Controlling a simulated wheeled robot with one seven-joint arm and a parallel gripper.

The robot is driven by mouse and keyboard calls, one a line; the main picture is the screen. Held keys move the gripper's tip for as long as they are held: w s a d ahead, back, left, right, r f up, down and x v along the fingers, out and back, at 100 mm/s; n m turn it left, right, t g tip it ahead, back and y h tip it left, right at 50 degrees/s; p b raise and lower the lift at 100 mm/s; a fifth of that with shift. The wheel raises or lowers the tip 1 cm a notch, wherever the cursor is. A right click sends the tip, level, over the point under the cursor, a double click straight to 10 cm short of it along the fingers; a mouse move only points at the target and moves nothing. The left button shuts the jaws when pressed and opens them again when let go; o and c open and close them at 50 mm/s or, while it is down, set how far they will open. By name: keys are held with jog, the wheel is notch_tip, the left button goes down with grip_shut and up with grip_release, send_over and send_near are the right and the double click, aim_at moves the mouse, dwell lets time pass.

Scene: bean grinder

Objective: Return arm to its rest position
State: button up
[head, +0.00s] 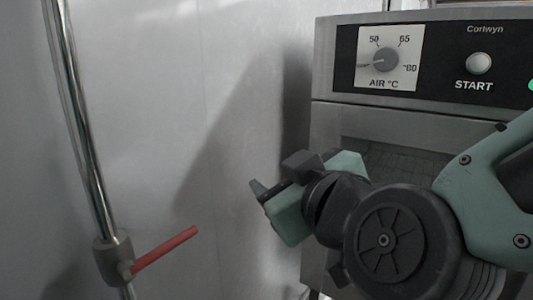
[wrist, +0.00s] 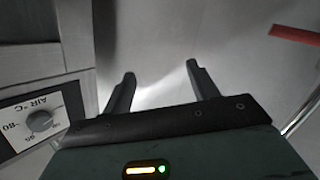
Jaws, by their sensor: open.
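My gripper (wrist: 160,82) is open and empty in the wrist view, its two dark fingers apart in front of the pale wall. In the head view my gripper (head: 262,194) is at the end of my green and black arm, pointing left, in front of the lower left part of the machine. The fingers are seen edge-on there, and the gap between them does not show clearly. My arm comes in from the right and hides part of the machine's front.
The steel machine (head: 322,62) has an air-temperature dial (head: 386,60) and a START button (head: 479,63). At left, a vertical metal pipe (head: 80,125) carries a red lever (head: 165,249); the lever also shows in the wrist view (wrist: 296,35). Open space lies between lever and gripper.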

jog(key=s+f+g, duration=0.7)
jog(key=f+g, duration=0.2)
jog(key=f, duration=0.3)
jog(key=s+d+f+m+g+h, duration=0.1)
jog(key=s+d+f+g+h, duration=0.4)
jog(key=d, duration=0.6)
jog(key=s+g, duration=0.1)
jog(key=s, duration=0.1)
jog(key=shift+s+d+f, duration=0.15)
jog(key=shift+s+f, duration=0.2)
jog(key=shift+f, duration=0.05)
